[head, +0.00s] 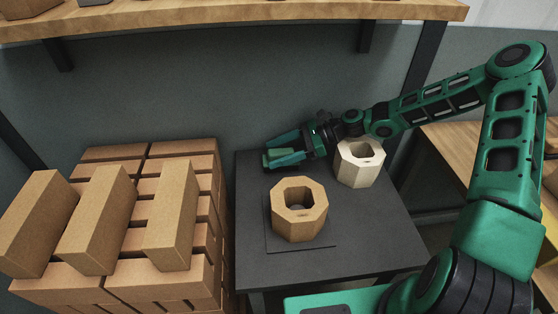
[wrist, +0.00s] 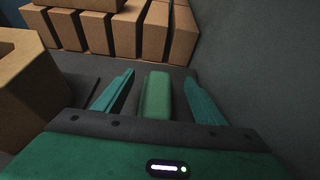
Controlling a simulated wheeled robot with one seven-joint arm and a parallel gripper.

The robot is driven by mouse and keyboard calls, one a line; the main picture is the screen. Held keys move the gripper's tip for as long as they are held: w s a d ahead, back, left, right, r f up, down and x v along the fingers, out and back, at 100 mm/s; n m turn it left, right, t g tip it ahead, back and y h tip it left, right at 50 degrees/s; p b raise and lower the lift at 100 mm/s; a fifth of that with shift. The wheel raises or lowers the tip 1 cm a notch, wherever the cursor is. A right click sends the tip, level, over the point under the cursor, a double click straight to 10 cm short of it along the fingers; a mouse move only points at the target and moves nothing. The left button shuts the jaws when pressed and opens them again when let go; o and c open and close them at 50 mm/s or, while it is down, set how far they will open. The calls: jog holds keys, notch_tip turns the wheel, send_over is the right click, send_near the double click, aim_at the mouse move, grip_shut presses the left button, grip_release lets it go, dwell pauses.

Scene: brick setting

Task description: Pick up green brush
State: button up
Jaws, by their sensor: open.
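The green brush (wrist: 157,98) shows in the wrist view as a long rounded green block lying on the dark table top. My gripper (wrist: 160,78) is open, with one finger on each side of the brush and a visible gap on both sides. In the head view my gripper (head: 268,153) is low over the back left of the small dark table. There I cannot clearly tell the brush apart from the green fingers.
A tan octagonal ring block (head: 299,222) stands on a thin dark plate at the table's front. A paler one (head: 359,165) stands right of my gripper. Stacked bricks (head: 150,275) are at left. A grey wall is close behind, and a wooden shelf (head: 230,14) hangs above.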

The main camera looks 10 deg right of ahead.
jog(key=shift+x, duration=1.5)
jog(key=c, duration=1.2)
jog(key=shift+r, duration=0.1)
jog(key=shift+c, duration=0.2)
